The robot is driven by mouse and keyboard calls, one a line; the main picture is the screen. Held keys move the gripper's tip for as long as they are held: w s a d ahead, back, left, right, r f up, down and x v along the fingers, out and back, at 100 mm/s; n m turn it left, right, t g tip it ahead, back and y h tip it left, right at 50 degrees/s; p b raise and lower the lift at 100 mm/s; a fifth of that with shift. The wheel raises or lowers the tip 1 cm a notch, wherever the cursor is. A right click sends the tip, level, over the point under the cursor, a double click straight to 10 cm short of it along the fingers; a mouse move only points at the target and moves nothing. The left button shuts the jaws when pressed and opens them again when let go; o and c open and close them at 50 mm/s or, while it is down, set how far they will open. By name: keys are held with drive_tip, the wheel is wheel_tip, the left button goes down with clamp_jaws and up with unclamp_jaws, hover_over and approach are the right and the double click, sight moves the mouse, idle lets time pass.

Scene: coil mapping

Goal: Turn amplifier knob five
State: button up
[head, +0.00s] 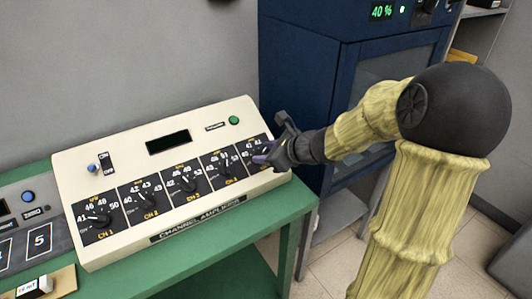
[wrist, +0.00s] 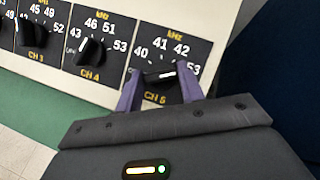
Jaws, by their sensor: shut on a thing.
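The channel amplifier (head: 200,131) is a cream sloped console with a row of black knobs on dark panels, lying on a green table. In the wrist view, knob five (wrist: 160,74) is a black knob with a white mark, on the panel labelled CH 5, with 40, 41, 42 and 53 around it. My gripper (wrist: 159,88) has its two purple fingers on either side of this knob, shut on it. In the head view, my gripper (head: 264,155) reaches the rightmost panel from the right and hides most of knob five.
The CH 4 knob (wrist: 90,51) stands just left of my gripper. A toggle switch (head: 104,162) and a green button (head: 234,120) are on the console's upper part. A blue cabinet (head: 300,80) stands behind on the right. A green table edge (head: 240,232) runs in front.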

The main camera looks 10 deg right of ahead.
drive_tip(key=o, duration=1)
drive_tip(key=shift+s+r, duration=0.1)
drive_tip(key=p+v, duration=0.3)
drive_tip(key=v, duration=1.4)
drive_tip(key=shift+s, duration=0.1)
drive_tip(key=s+a+f+n+g+h, duration=0.35)
drive_tip(key=f+n, duration=0.35)
drive_tip(key=n, duration=0.6)
drive_tip(key=s+a+f+n+g+h, duration=0.3)
drive_tip(key=s+a+f+n, duration=0.3)
drive_tip(key=n, duration=0.7)
wheel_tip(320, 180, up, 11)
drive_tip(key=w+p, duration=0.1)
drive_tip(key=p, duration=1.1)
drive_tip(key=shift+d+p, duration=0.35)
drive_tip(key=shift+d, duration=0.05)
